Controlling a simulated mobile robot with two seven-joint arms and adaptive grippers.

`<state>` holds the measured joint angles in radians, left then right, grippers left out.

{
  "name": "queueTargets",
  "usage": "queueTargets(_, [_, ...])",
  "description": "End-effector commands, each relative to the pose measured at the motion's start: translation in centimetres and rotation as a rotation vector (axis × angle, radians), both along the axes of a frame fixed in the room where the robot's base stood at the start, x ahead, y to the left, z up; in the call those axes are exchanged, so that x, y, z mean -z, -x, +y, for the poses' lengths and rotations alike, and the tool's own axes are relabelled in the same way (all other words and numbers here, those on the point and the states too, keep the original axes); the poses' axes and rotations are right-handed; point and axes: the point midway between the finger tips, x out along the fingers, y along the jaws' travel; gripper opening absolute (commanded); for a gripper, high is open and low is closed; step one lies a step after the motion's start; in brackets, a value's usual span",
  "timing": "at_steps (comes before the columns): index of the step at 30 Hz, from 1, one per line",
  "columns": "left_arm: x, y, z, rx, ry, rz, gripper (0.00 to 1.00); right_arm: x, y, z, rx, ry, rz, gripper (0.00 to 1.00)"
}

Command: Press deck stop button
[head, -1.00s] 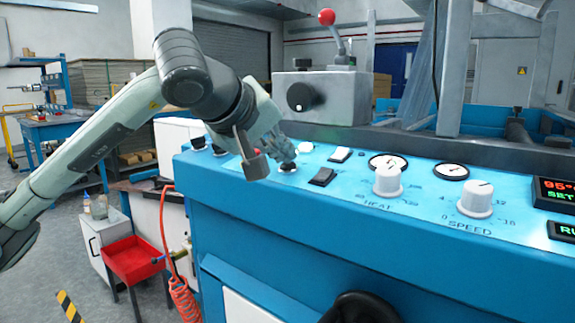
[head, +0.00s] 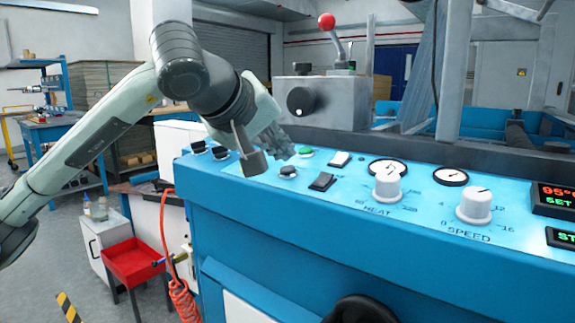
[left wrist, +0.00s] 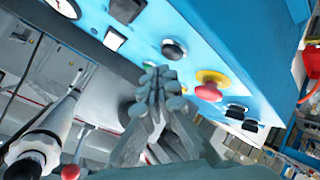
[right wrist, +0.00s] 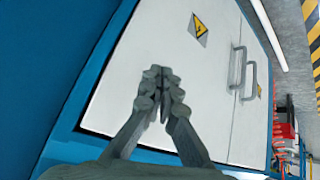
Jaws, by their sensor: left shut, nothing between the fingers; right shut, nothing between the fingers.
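A round black push button (head: 288,172) sits on the blue control deck (head: 345,225); it also shows in the left wrist view (left wrist: 173,49). A green button (head: 304,152) is just behind it. No label naming the deck stop button is readable. A red mushroom button on a yellow base (left wrist: 208,92) shows in the left wrist view, beside the fingers; my gripper hides it in the head view. My left gripper (head: 288,150) is shut and empty, its tips just above and behind the black button, apart from it. My right gripper (right wrist: 160,82) is shut and empty before a white cabinet door.
A black rocker switch (head: 322,181), a white switch (head: 340,159), gauges, the HEAT knob (head: 387,185) and the SPEED knob (head: 474,205) lie to the right. A grey box with a red-knobbed lever (head: 327,19) rises behind. The lower display (head: 562,237) begins "ST".

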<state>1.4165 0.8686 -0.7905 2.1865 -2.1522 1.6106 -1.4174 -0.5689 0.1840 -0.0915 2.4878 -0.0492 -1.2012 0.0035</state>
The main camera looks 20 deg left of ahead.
Motion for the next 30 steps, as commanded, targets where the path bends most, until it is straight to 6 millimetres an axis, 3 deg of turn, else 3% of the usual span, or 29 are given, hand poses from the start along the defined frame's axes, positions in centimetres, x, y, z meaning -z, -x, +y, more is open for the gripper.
queueTargets(8, [-0.1, 0.0, 0.0, -0.001, 0.000, -0.001, 0.00, -0.1, 0.0, 0.0, 0.000, 0.000, 0.000, 0.00])
queueTargets(23, [-4.6, 0.9, 0.4, -0.001, 0.000, -0.002, 0.00, -3.0, 0.0, 0.0, 0.000, 0.000, 0.000, 0.00])
queueTargets(30, [-4.8, 1.0, 0.4, -0.001, -0.001, 0.000, 0.00, -3.0, 0.0, 0.0, 0.000, 0.000, 0.000, 0.00])
